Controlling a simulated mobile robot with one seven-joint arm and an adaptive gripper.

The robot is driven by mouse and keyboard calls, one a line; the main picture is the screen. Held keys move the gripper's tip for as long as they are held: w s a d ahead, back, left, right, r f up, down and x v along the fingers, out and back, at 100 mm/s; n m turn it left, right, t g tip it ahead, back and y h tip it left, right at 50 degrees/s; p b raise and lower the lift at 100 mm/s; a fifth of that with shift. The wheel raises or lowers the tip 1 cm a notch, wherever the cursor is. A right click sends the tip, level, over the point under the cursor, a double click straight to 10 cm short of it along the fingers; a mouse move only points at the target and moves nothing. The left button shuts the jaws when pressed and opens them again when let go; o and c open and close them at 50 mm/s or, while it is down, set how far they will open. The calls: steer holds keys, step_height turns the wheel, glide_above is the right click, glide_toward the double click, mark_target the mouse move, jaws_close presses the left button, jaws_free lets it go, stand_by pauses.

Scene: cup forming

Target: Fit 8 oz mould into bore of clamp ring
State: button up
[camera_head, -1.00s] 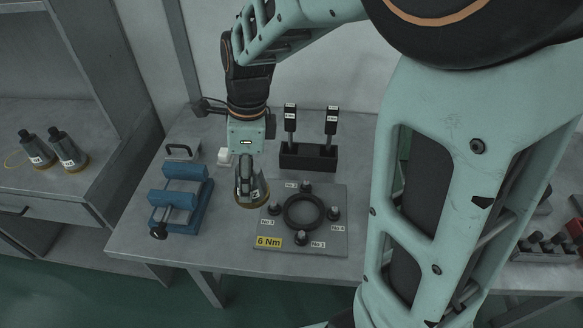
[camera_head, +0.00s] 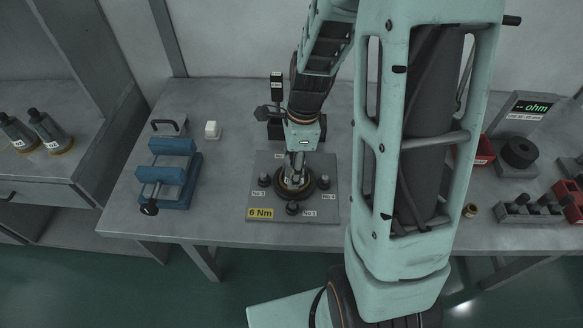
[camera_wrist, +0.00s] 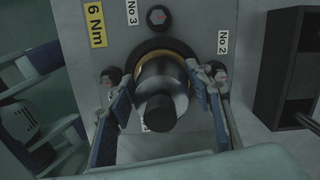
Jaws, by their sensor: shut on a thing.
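The 8 oz mould (camera_wrist: 158,75) is a grey metal body with a dark stem end and a brass-coloured rim. My gripper (camera_head: 297,172) is shut on it, with one finger on each side in the wrist view (camera_wrist: 160,85). The mould (camera_head: 297,182) is over the middle of the black clamp ring (camera_head: 314,194) in the head view. The ring (camera_wrist: 150,47) shows around the mould's far side in the wrist view. Whether the mould is seated in the bore or just above it cannot be told, as the mould and fingers hide the bore.
The ring's grey plate (camera_head: 257,183) has several bolts labelled with numbers and a yellow 6 Nm label (camera_head: 261,213). A blue vise (camera_head: 165,172) stands at left. A black driver rack (camera_wrist: 288,70) is beside the plate. Two more moulds (camera_head: 47,130) sit on the left bench.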

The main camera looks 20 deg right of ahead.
steer(key=shift+f, duration=0.35)
steer(key=shift+f, duration=0.1)
steer(key=o, duration=1.7)
steer(key=r, duration=0.4)
steer(key=d+r+p, duration=0.1)
steer(key=r, duration=0.7)
steer(key=shift+d, duration=0.2)
